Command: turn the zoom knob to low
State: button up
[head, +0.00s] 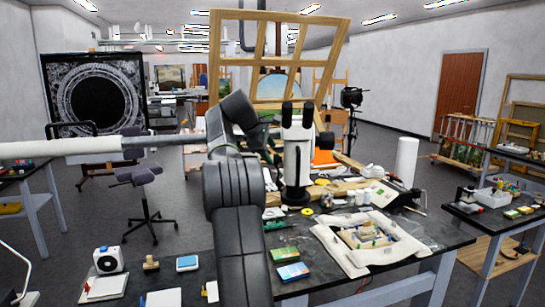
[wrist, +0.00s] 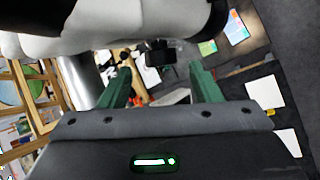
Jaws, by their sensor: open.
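A white stereo microscope (head: 298,145) with black eyepieces stands upright on the dark workbench (head: 400,243). My gripper (head: 273,143) is just left of the microscope's upper body, partly hidden behind my arm. In the wrist view my gripper (wrist: 160,80) has its two green fingers apart, with nothing held between them. A large white body with a dark end (wrist: 95,22), probably the microscope, fills the top of the wrist view, close beyond the fingers. Whether a finger touches it cannot be told.
A gilt wooden frame (head: 225,50) rises behind the microscope. A white roll (head: 406,160) stands at its right. Colour cards (head: 293,271) lie near the front edge.

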jog(key=v, duration=1)
jog(key=shift+s+r, duration=0.2)
jog(key=shift+r, duration=0.05)
